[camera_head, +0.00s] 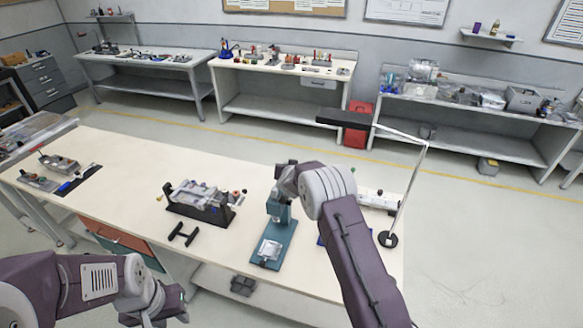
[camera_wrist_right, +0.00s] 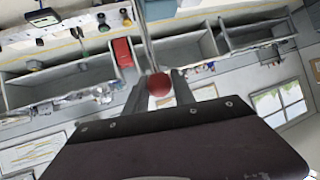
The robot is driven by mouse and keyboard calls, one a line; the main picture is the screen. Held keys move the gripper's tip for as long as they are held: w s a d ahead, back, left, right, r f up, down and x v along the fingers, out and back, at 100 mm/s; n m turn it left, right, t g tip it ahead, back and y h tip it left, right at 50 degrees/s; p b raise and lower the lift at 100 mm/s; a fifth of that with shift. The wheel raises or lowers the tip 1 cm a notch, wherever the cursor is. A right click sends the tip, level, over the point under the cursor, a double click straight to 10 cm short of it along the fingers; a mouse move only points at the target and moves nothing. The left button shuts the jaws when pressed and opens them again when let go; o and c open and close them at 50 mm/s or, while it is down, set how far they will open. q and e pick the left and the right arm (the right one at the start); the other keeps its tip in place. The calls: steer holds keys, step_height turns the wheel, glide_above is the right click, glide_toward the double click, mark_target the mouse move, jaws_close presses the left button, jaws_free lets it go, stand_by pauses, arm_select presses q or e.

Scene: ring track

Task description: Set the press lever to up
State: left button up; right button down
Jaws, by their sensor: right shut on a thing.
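The teal press (camera_head: 273,243) stands on the workbench, a small silvery part on its base plate. My right arm reaches over it and hides most of its upper part and lever. In the right wrist view the lever's red ball knob (camera_wrist_right: 159,86) sits between the two fingers of my right gripper (camera_wrist_right: 160,79), which is shut on it.
A black fixture with clear parts (camera_head: 200,202) and a black T-shaped handle (camera_head: 183,235) lie left of the press. A desk lamp (camera_head: 389,238) stands to its right. The bench top (camera_head: 120,165) is bare between the fixture and the far-left tools.

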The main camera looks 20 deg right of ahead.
steer(key=c, duration=1.1)
jaws_free()
steer(key=shift+d+f, duration=0.1)
steer(key=shift+w, duration=0.1)
steer(key=shift+s+r, duration=0.2)
steer(key=shift+s, duration=0.15)
steer(key=b+v, duration=0.2)
steer(key=v, duration=0.6)
steer(key=shift+s+r, duration=0.1)
